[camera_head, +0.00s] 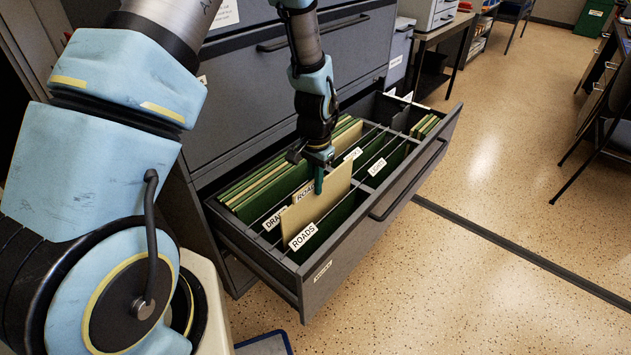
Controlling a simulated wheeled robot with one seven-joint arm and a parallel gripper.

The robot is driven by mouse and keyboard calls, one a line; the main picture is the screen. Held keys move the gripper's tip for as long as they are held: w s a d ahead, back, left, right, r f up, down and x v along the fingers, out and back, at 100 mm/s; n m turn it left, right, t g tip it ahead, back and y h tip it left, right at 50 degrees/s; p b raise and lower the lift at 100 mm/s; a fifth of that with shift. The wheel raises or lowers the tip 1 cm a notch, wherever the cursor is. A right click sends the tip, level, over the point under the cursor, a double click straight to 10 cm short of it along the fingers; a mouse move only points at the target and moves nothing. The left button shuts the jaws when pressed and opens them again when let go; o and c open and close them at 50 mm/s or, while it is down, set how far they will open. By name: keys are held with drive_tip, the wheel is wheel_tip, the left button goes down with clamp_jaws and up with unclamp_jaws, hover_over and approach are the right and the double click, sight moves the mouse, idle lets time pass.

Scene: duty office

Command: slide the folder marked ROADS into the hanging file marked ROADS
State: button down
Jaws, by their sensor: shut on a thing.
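My gripper (318,181) is shut on the top edge of a tan folder (318,208) over the open drawer. A white tab starting with "ROA" (303,193) shows at the folder's upper left, the rest hidden by my gripper. The folder stands roughly upright, with its lower part hidden down among the hanging files. The green hanging file marked ROADS (337,219) is at the front left of the drawer, its white label just in front of the folder's lower left. I cannot tell whether the folder's bottom edge is inside that file's pocket.
The grey drawer (374,219) is pulled out from the cabinet (250,95). Other green hanging files with white labels, one starting "DRA" (274,219), stand behind and to the right. Open floor (460,270) lies right of the drawer; desks and chairs stand farther off.

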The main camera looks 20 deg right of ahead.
sight(315, 204)
drive_tip(key=shift+f+b, duration=2.15)
drive_tip(key=shift+f, duration=1.55)
drive_tip(key=c, duration=0.9)
unclamp_jaws()
drive_tip(key=shift+r+p, duration=2.75)
drive_tip(key=shift+r, duration=0.8)
